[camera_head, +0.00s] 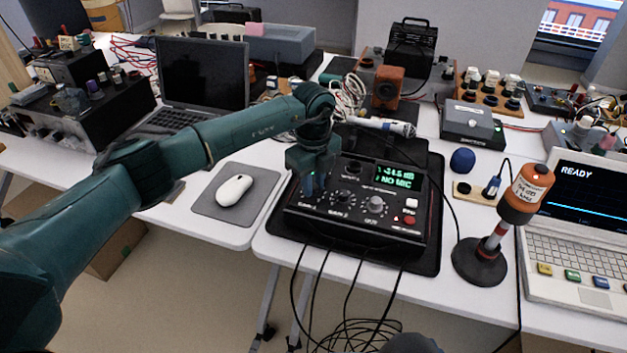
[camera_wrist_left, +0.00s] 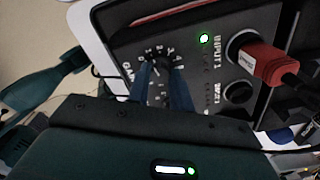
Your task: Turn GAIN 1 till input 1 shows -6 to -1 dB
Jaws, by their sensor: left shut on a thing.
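The black audio interface (camera_head: 335,218) sits on a dark mat on the white table. Its display (camera_head: 397,178) shows green text that looks like "1 -24.6 dB" over "NO MIC". My left gripper (camera_head: 313,190) comes down on the left end of its panel and is shut on the GAIN 1 knob, which the fingers mostly hide. In the left wrist view the fingers (camera_wrist_left: 160,85) stand at the numbered dial marked GAIN. A green light (camera_wrist_left: 204,38) is lit near the INPUT 1 label, beside a red plug (camera_wrist_left: 262,62) in a socket.
A mouse (camera_head: 234,189) on a grey pad lies left of the interface. A white-bodied microphone (camera_head: 388,126) lies behind. Cables hang off the front edge.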

